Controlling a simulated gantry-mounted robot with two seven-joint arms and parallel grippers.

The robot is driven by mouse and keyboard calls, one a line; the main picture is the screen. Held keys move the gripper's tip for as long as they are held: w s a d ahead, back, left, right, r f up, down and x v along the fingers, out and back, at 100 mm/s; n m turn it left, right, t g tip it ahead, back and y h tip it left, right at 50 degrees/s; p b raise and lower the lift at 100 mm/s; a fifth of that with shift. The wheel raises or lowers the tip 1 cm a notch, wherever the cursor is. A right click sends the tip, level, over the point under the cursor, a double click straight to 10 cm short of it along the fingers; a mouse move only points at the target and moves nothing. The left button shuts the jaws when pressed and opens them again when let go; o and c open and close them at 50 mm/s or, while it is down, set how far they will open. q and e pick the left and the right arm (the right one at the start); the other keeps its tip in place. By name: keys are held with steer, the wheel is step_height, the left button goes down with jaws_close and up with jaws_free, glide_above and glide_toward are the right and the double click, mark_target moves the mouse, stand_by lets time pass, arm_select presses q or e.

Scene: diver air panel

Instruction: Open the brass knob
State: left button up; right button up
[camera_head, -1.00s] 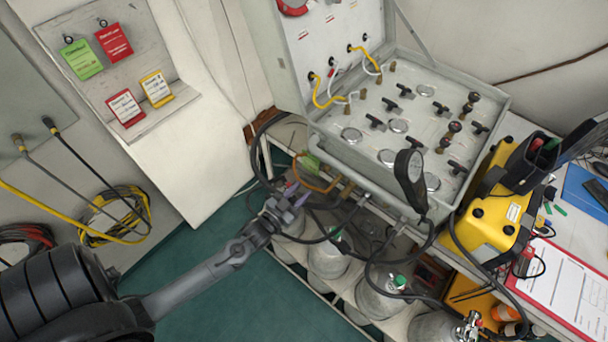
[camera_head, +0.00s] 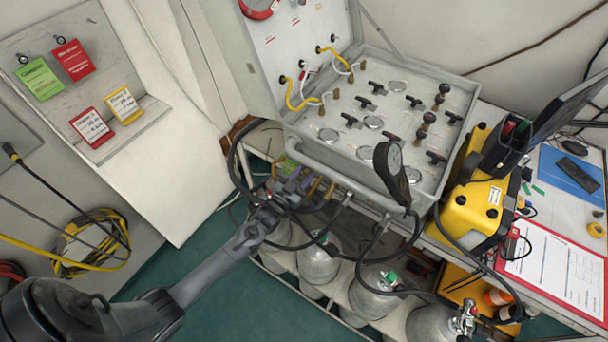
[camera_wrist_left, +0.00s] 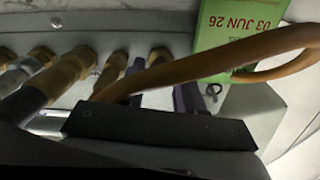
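Several brass fittings line the front of the grey air panel case (camera_head: 322,160). In the left wrist view they form a row, most with hoses or stems attached. One short brass piece, which looks like the brass knob (camera_wrist_left: 158,55), sits just beyond the gap between my purple fingertips. My left gripper (camera_head: 291,176) is at the case's front edge in the head view. Its fingers stand apart in the left wrist view (camera_wrist_left: 162,92), and nothing is clearly held. I cannot tell whether they touch the knob. An orange-brown hose (camera_wrist_left: 215,62) crosses in front of them. My right gripper is out of view.
A green tag (camera_wrist_left: 238,35) hangs beside the fingers. Dark hoses loop below the case, above grey cylinders (camera_head: 320,262). A gauge (camera_head: 392,168) rises at the case's front right. A yellow unit (camera_head: 478,205) stands right of it. Green floor is open at lower left.

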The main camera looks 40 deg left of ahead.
arm_select(q)
steer(key=shift+w, duration=0.3)
steer(key=shift+c, duration=0.2)
jaws_close()
